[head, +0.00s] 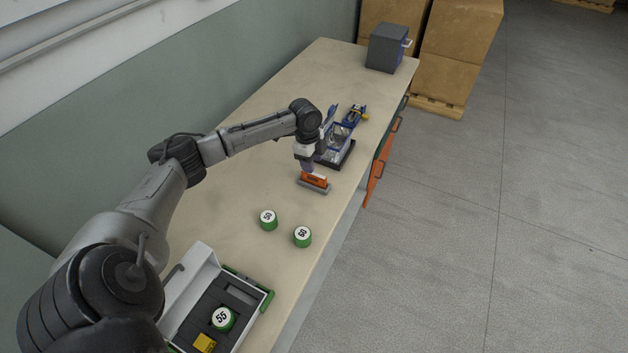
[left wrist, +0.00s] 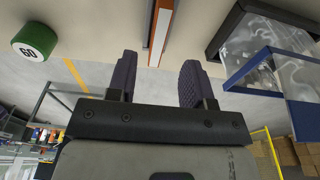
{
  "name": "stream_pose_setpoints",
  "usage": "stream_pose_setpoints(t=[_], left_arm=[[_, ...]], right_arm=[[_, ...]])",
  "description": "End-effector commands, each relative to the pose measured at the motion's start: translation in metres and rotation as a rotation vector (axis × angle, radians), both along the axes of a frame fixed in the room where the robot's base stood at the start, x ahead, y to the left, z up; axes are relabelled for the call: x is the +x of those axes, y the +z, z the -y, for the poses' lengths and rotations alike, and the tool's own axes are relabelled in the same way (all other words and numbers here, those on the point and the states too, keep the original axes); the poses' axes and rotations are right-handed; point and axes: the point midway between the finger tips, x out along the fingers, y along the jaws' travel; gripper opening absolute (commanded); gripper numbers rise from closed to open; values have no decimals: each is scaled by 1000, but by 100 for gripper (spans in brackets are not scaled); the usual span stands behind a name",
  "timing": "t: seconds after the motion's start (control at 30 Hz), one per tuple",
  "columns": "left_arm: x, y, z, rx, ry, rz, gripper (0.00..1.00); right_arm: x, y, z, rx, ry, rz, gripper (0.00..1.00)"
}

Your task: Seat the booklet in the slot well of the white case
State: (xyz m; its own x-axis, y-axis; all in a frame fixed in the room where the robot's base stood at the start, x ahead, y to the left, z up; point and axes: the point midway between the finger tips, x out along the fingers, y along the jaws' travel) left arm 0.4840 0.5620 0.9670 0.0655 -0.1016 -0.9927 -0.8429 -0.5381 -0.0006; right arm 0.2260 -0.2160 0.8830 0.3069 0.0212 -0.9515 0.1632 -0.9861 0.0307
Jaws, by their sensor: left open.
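The orange booklet (head: 315,179) stands on edge in a small grey holder (head: 313,187) on the bench. In the left wrist view the booklet (left wrist: 161,22) shows as an orange and white strip just beyond and between the fingertips. My left gripper (head: 308,168) is open and points down at the booklet; I cannot tell whether a finger touches it. Its two dark fingers (left wrist: 157,72) are apart with nothing clearly between them. The white case (head: 190,282) lies open at the near end, with a dark insert (head: 208,304) holding a green numbered canister (head: 223,319) and a yellow block (head: 204,343). My arm hides part of the case.
Two green numbered canisters (head: 268,219) (head: 302,236) stand between holder and case. A grey box (head: 386,48) stands at the far end. The bench's left side is clear.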

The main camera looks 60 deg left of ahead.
Motion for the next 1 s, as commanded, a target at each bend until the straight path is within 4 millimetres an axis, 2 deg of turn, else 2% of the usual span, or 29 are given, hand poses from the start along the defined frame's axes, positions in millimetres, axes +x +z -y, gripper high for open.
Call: stream_pose_setpoints(t=[0.4, 1.0], left_arm=[[2, -47, 7, 0, -1, -1, 47], [2, -50, 7, 1, 0, -2, 47]], right_arm=[[0, -8, 2, -8, 6, 0, 43], [0, -6, 0, 0, 0, -1, 43]])
